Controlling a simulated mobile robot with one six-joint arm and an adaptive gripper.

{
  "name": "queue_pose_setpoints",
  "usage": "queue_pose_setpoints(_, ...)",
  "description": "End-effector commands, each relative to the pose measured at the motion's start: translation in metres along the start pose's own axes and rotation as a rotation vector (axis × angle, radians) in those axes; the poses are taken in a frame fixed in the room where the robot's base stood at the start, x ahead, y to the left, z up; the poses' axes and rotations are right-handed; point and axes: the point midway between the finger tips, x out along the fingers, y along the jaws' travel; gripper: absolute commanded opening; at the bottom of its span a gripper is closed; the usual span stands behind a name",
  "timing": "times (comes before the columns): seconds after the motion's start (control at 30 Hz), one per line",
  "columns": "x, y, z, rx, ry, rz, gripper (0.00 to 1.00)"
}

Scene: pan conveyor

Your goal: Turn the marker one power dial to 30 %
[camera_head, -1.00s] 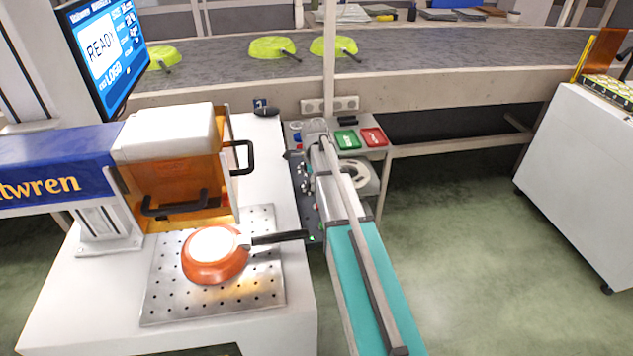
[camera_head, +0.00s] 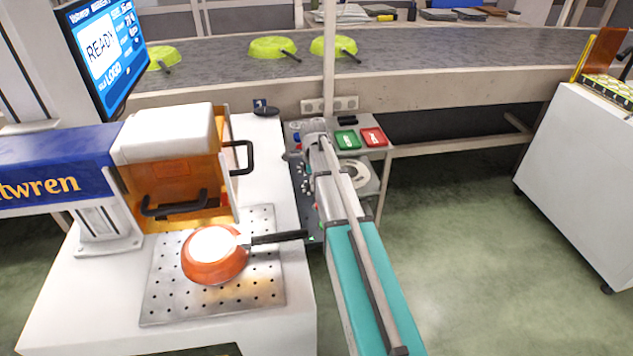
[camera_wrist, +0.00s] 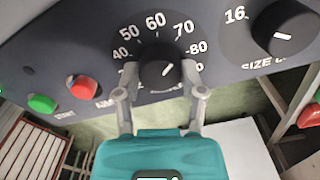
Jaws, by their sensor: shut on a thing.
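The power dial (camera_wrist: 157,74) is a black round knob on a dark panel in the wrist view. Numbers from about 40 to 80 show around its top, and its white pointer mark tilts up and right, roughly towards 70. My gripper (camera_wrist: 159,82) has one finger on each side of the knob and is shut on it. The fingers and teal gripper body hide the lower scale and part of the label. In the head view my arm covers much of the control panel (camera_head: 306,190), and the dial cannot be made out there.
A second dial marked for size (camera_wrist: 287,29) is right of the power dial. A red button (camera_wrist: 83,88) and green button (camera_wrist: 42,104) sit to its left. An orange pan (camera_head: 213,262) lies on a perforated plate (camera_head: 165,300), its handle reaching towards my arm. A screen (camera_head: 105,50) reads READY.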

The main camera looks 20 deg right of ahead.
Motion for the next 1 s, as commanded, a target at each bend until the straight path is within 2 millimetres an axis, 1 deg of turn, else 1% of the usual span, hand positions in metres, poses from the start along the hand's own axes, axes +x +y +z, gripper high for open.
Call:
queue_pose_setpoints(0.03, 0.0000, 0.0015, 0.0045, -0.013, -0.010, 0.003, 0.04)
queue_pose_setpoints(0.17, 0.0001, 0.0016, 0.0043, -0.053, -0.010, 0.003, 0.04)
queue_pose_setpoints(0.37, 0.0001, 0.0017, 0.0041, -0.173, -0.010, 0.003, 0.04)
queue_pose_setpoints(1.0, 0.0002, 0.0029, 0.0027, -0.764, -0.011, 0.003, 0.04)
